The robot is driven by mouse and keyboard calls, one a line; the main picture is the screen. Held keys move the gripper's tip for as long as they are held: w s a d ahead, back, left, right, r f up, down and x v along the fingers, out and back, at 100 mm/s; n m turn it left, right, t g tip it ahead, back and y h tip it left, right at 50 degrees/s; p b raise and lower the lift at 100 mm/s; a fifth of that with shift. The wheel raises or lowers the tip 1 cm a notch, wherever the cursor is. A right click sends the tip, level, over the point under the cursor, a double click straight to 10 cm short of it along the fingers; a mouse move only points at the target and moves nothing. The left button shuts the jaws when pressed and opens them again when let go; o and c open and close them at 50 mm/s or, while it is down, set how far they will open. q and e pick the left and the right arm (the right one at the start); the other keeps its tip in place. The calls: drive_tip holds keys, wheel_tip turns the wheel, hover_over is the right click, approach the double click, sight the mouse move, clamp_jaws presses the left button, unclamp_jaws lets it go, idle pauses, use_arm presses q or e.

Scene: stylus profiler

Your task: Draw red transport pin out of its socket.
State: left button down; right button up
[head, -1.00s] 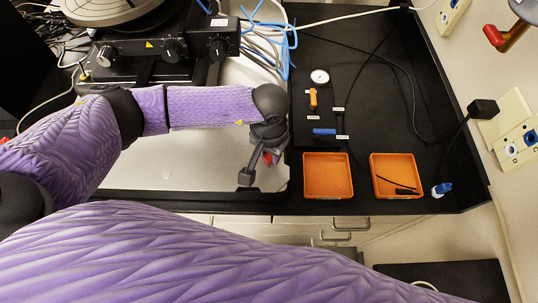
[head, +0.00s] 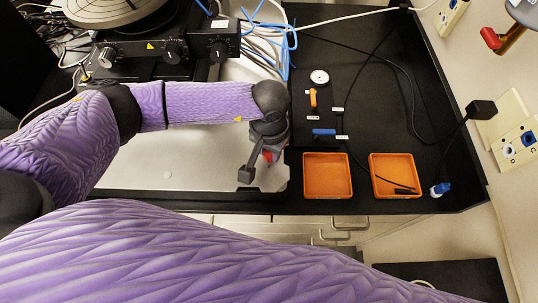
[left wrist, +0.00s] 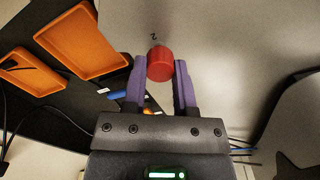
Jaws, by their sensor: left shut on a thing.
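The red transport pin (left wrist: 160,65) shows in the left wrist view as a round red knob between the two purple fingers. My left gripper (left wrist: 159,84) is shut on this knob, over the pale plate. A small piece of the red also shows in the head view (head: 267,156), beside the dark body of my left gripper (head: 262,160) at the plate's right end. The shank of the pin and its socket are hidden, so I cannot tell how deep the pin sits. My right gripper is not in view.
Two orange trays (head: 327,195) (head: 392,194) stand on the black bench to the right. Behind them lie a dial gauge (head: 320,77), an orange tool (head: 313,98) and a blue tool (head: 324,132). The stage with black knobs (head: 140,50) stands at the back left. Loose cables cross the bench.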

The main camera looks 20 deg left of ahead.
use_arm(q)
drive_tip(key=shift+r+p, duration=1.4)
drive_tip(key=shift+r, duration=0.85)
wheel_tip(320, 180, up, 5)
drive_tip(key=p, duration=0.3)
